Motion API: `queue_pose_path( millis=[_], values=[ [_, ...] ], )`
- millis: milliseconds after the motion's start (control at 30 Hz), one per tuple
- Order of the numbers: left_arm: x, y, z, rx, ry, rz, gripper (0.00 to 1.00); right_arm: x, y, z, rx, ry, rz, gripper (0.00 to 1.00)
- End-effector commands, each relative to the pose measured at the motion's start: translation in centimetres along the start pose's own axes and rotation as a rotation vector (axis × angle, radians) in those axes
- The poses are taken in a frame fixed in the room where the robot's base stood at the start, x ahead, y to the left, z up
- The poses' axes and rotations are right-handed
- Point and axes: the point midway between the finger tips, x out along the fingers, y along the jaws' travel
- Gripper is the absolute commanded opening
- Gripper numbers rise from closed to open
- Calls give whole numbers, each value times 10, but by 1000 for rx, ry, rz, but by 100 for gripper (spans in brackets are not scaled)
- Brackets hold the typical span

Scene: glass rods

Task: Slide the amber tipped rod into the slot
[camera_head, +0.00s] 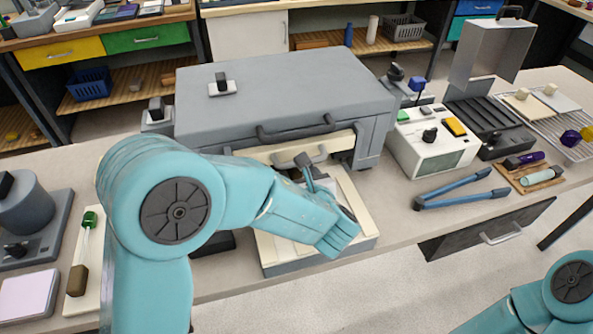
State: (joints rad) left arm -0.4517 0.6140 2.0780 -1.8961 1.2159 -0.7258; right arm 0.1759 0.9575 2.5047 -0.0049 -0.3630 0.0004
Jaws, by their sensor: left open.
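My left gripper (338,236) is open. It hangs over the front of a cream and grey tray unit (357,225) below the large grey box, and its hand and forearm hide much of that unit. I cannot see anything between its fingers. A thin clear rod (82,243) with a green tip lies on a cream holder at the left, with a brown block at its near end. I cannot make out an amber tip or the slot. My right arm shows only in part at the lower right, and its gripper is out of view.
The large grey box (285,98) with a front handle fills the middle. Blue tongs (460,190) lie to the right, near a white instrument (437,150). Purple and pale tubes lie on a wooden board (536,184). The counter's front edge runs below.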

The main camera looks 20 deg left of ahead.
Motion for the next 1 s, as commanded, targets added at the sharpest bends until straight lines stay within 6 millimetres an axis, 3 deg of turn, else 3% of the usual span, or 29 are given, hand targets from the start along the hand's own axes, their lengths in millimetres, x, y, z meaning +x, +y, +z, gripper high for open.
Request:
queue_pose_path(
  millis=[200,533,567,733,1000],
  values=[
    [21,0,0,0,0,0,60,-2,-1,0,0,0,0,0],
    [24,0,0,0,-1,-1,60,-2,-1,0,0,0,0,0],
    [23,0,0,0,-1,-1,56,-2,-1,0,0,0,0,0],
    [23,0,0,0,-1,-1,2,-2,-1,0,0,0,0,0],
    [23,-1,0,0,0,-1,2,-1,0,0,0,0,0,0]
  ],
)
